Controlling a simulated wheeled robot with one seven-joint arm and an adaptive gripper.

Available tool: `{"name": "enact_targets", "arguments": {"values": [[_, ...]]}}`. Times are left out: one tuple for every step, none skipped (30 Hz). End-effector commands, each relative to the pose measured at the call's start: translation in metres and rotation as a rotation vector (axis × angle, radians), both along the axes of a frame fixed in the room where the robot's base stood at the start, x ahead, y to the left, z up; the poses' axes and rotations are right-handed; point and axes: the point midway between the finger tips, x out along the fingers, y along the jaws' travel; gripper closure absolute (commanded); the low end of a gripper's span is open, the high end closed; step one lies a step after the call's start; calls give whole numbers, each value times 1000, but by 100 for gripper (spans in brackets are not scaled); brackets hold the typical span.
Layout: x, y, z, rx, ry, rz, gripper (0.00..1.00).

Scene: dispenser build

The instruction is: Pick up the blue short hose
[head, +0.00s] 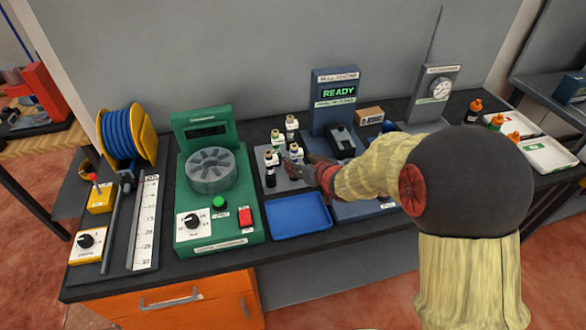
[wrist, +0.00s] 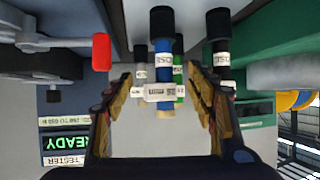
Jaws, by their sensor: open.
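The blue short hose (wrist: 164,68) shows in the wrist view, with a black end and white labels. It appears in the gap between the two fingers of my gripper (wrist: 160,112). The fingers are open and stand apart on either side of it in the picture. I cannot tell whether either finger touches it. In the head view my gripper (head: 305,168) is at the grey rack plate (head: 290,182), close to the group of upright hoses. My gripper and arm hide part of that group, and I cannot pick out the blue one there.
Close by are a black hose (wrist: 221,65) and a green hose (wrist: 179,88). A blue tray (head: 297,215) lies in front of the rack. A green machine (head: 211,175) stands left, and the tester (head: 336,95) reading READY stands behind.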

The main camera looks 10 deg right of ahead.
Motion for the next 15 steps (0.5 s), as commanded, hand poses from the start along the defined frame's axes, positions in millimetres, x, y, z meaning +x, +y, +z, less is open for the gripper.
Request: {"name": "enact_targets", "arguments": {"values": [[7, 1, -9, 0, 0, 1, 44], [11, 1, -11, 0, 1, 1, 44], [16, 2, -14, 0, 0, 0, 44], [20, 3, -15, 0, 0, 0, 44], [23, 3, -17, 0, 1, 0, 44], [26, 4, -19, 1, 1, 0, 44], [29, 4, -19, 0, 0, 0, 44], [30, 5, -19, 0, 0, -1, 44], [32, 5, -20, 0, 0, -1, 44], [32, 5, -20, 0, 0, -1, 44], [33, 5, -20, 0, 0, -1, 44], [33, 5, -19, 0, 0, -1, 44], [33, 5, -19, 0, 0, -1, 44], [33, 5, -19, 0, 0, -1, 44], [33, 5, -19, 0, 0, -1, 44]]}}
